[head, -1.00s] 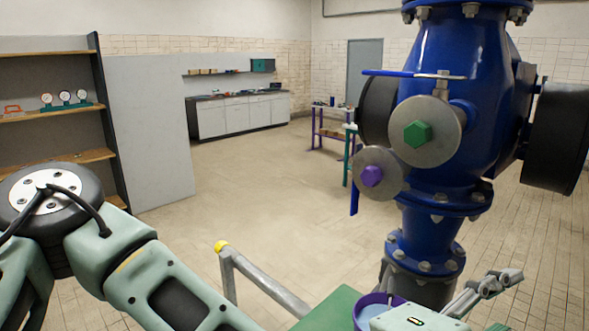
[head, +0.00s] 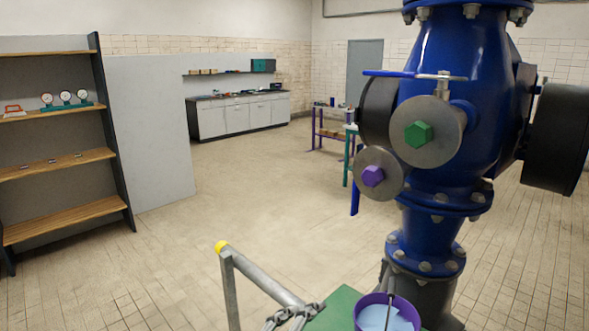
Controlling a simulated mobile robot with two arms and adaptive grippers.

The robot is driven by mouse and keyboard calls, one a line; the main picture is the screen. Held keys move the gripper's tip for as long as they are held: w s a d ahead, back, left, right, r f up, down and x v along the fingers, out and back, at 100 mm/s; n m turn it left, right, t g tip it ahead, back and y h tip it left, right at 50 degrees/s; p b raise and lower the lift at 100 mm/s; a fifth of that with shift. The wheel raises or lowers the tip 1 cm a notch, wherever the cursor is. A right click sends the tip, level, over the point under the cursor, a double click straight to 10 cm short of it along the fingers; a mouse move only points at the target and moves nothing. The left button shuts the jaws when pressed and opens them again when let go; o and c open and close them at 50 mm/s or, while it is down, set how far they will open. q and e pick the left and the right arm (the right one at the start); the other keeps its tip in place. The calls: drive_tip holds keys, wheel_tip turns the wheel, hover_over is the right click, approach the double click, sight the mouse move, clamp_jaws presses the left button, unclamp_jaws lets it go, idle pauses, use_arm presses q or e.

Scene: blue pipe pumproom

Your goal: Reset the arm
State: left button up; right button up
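In the head view, grey jointed metal parts (head: 292,317) at the bottom edge, in front of the grey rail, look like the fingers of my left gripper. Only their tips show, and I cannot tell whether they are open or shut. No held thing shows at them. The rest of my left arm is out of view. My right arm and gripper are not in view.
A grey rail (head: 262,277) with a yellow cap is close in front. A purple bucket (head: 361,314) with light blue contents and a thin rod stands by a green surface (head: 336,306). A large blue valve (head: 450,140) fills the right. Floor (head: 240,190) beyond is clear.

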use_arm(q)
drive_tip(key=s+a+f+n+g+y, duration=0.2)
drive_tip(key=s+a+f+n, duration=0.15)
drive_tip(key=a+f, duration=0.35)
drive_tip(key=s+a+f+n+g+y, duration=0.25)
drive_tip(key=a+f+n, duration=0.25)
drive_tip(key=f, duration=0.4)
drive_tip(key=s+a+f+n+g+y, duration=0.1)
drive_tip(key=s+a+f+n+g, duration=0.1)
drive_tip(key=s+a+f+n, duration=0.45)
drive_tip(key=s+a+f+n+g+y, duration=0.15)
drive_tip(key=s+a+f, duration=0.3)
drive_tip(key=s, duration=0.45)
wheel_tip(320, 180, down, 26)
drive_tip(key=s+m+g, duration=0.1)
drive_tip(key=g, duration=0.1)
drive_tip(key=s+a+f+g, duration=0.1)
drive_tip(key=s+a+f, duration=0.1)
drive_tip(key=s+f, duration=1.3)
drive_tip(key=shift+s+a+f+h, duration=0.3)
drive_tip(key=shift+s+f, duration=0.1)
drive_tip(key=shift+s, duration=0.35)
